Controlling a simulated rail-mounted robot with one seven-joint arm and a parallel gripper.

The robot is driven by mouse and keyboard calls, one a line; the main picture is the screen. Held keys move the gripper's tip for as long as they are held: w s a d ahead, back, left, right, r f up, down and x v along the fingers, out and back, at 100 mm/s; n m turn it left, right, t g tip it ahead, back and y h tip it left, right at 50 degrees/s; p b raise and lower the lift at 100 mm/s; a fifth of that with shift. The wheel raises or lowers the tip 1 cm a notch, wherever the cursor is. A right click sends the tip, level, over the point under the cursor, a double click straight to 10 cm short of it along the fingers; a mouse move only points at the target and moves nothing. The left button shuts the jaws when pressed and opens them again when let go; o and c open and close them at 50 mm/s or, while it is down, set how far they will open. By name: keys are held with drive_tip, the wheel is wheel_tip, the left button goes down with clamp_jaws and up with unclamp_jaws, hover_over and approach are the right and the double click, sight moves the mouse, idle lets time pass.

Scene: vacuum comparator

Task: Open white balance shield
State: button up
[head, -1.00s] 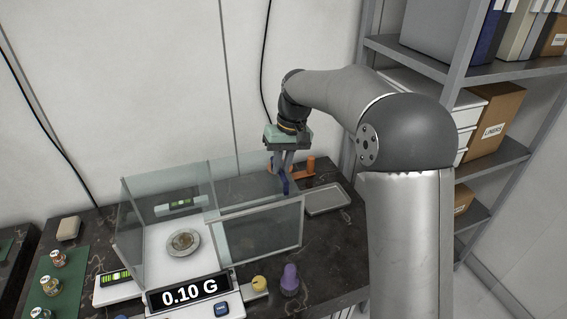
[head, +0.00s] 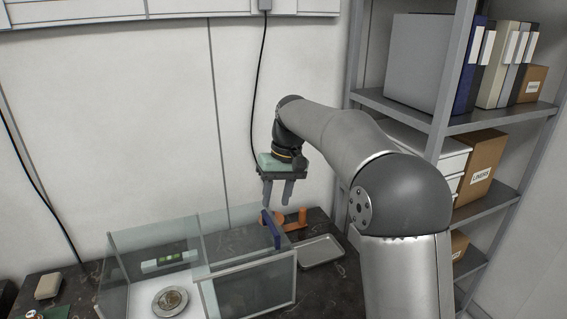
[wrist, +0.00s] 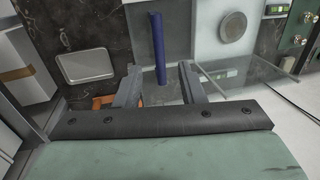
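The glass balance shield (head: 125,250) stands on the bench at the lower left, around a round metal pan (head: 170,301). Glass panels (head: 255,283) extend to the right of the pan chamber. A blue upright handle (head: 271,228) is at the right end of this glass. My gripper (head: 277,203) is above the handle, fingers pointing down, spread and empty. In the wrist view the blue handle (wrist: 158,48) appears between the two open fingers, beyond their tips.
An orange part (head: 290,222) and a shallow metal tray (head: 320,251) lie right of the shield. A grey shelf rack (head: 480,210) with boxes and binders stands at the right. A black cable (head: 257,100) hangs on the wall behind. Space above the shield is clear.

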wheel_tip(320, 180, up, 11)
drive_tip(key=d, duration=0.2)
drive_tip(key=shift+w+p, duration=0.35)
drive_tip(key=shift+f, duration=0.1)
drive_tip(key=s+d+f+m, duration=0.1)
drive_tip(key=s+d+f, duration=0.2)
drive_tip(key=s+f, duration=0.4)
drive_tip(key=s+d+f+m+t+h, duration=0.1)
drive_tip(key=s+d+f, duration=0.3)
drive_tip(key=s, duration=1.1)
drive_tip(key=s+d+f+m+h, duration=0.1)
drive_tip(key=s+d+f, duration=0.3)
drive_tip(key=s+f, duration=0.5)
drive_tip(key=shift+s+f+m+t, duration=0.3)
drive_tip(key=shift+s+m+t, duration=0.1)
drive_tip(key=shift+s, duration=0.7)
